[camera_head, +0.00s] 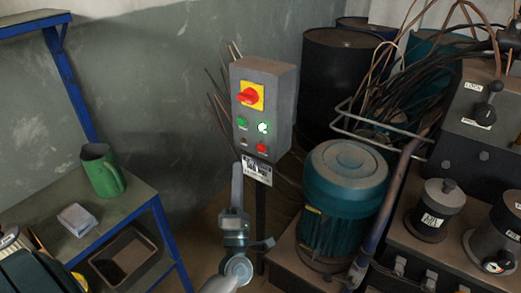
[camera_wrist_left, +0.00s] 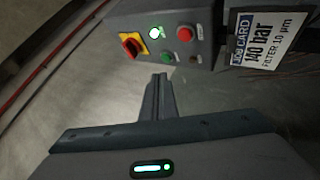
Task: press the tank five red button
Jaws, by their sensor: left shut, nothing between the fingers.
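A grey control box (camera_head: 281,92) stands on a post in the middle of the head view. Low on its front is a red button (camera_head: 262,148); it also shows in the left wrist view (camera_wrist_left: 184,34). Beside it are a lit green button (camera_head: 263,127), another green button (camera_head: 242,122) and a red rotary switch on a yellow plate (camera_head: 250,95). No tank five marking is legible. My left gripper (camera_head: 237,168) is shut and empty, just below the box's front. In the wrist view its fingertips (camera_wrist_left: 160,78) are apart from the red button. My right gripper is out of view.
A white sign (camera_head: 257,170) hangs under the box. A teal motor (camera_head: 345,190) stands close on the right, with hoses and a black valve unit beyond. A blue-framed shelf (camera_head: 140,208) with a green jug (camera_head: 102,170) stands left. The space between shelf and box is open.

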